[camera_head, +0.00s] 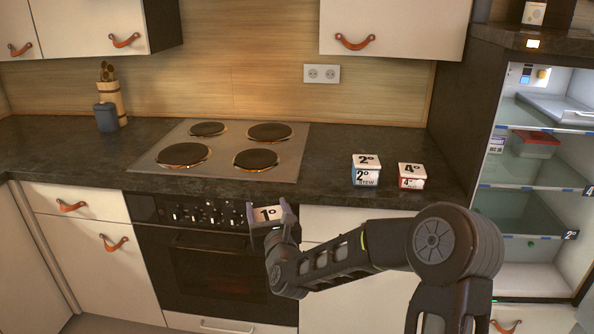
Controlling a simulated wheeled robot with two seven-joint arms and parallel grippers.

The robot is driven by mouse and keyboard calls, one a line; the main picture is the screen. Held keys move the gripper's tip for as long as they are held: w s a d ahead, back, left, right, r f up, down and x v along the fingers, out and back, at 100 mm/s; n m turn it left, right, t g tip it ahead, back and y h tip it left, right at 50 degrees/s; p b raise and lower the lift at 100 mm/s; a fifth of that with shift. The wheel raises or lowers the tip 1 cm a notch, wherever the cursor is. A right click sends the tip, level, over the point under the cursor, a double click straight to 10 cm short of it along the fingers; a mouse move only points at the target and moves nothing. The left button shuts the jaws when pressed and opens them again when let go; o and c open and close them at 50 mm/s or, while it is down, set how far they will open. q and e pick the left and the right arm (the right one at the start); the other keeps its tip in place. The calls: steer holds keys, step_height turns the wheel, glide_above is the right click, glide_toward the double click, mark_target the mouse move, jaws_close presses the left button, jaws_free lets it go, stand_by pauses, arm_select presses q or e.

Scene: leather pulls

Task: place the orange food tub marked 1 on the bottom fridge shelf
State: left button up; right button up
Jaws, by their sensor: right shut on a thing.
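The tub marked 1 (267,214) shows a pale lid with "1°"; its orange part is hard to make out. My right gripper (268,212) is shut on it, one finger on each side, in front of the oven's control panel and just below the counter edge. The open fridge (535,200) stands at the right, well away from the gripper. Its lowest space (525,278) looks empty. My left gripper is not in view.
A blue tub marked 2 (366,176) and a red tub marked 4 (411,182) stand on the counter (330,150). A red-lidded box (535,146) and a metal tray (558,110) occupy upper fridge shelves. My right arm crosses before the drawers.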

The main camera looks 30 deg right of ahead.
steer(key=s+a+f+n+y+p, duration=0.1)
steer(key=s+a+f+y+p, duration=0.1)
steer(key=a, duration=0.4)
steer(key=s+a+f+n+y+p, duration=0.2)
steer(key=s+a+f, duration=0.1)
steer(key=a, duration=0.3)
steer(key=shift+s+a+t+y, duration=0.3)
steer(key=shift+s, duration=0.45)
steer(key=shift+r, duration=0.15)
